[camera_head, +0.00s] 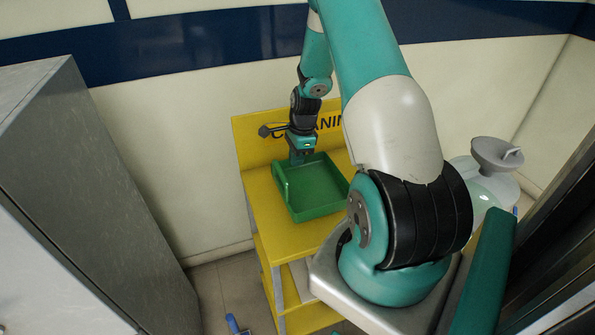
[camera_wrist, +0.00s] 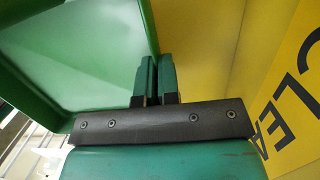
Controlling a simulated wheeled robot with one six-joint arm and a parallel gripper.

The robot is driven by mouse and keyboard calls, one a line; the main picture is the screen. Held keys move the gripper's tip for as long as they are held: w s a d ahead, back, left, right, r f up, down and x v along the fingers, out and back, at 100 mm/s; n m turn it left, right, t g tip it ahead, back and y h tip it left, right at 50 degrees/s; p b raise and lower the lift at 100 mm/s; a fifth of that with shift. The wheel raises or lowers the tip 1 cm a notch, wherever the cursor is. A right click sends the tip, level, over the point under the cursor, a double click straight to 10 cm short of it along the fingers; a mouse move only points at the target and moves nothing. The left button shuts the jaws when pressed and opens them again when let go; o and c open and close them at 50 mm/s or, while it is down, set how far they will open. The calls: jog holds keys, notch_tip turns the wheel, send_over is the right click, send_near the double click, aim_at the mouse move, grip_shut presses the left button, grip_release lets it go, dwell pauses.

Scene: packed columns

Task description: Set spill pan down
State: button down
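The green spill pan (camera_head: 318,190) is a shallow tray over the top of the yellow cleaning stand (camera_head: 262,205). Whether its underside touches the stand cannot be told. My gripper (camera_head: 299,159) is at the pan's far edge, pointing down. In the wrist view the two fingers of my gripper (camera_wrist: 156,75) are close together at the rim of the spill pan (camera_wrist: 85,45), with its wall running in between them. The pan looks empty. Its near right corner is partly behind my arm in the head view.
The stand's upright back panel (camera_head: 258,130) with dark lettering rises just behind my gripper. A grey cabinet (camera_head: 90,170) stands at the left. A clear vessel with a grey top (camera_head: 497,158) is at the right. A blue object (camera_head: 234,324) lies low by the stand.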

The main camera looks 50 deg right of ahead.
aim_at(297, 172)
jog(key=shift+d+f, duration=0.1)
jog(key=shift+f, duration=2.8)
jog(key=shift+f, duration=0.15)
jog(key=c, duration=1.4)
grip_release()
jog(key=shift+o, duration=0.2)
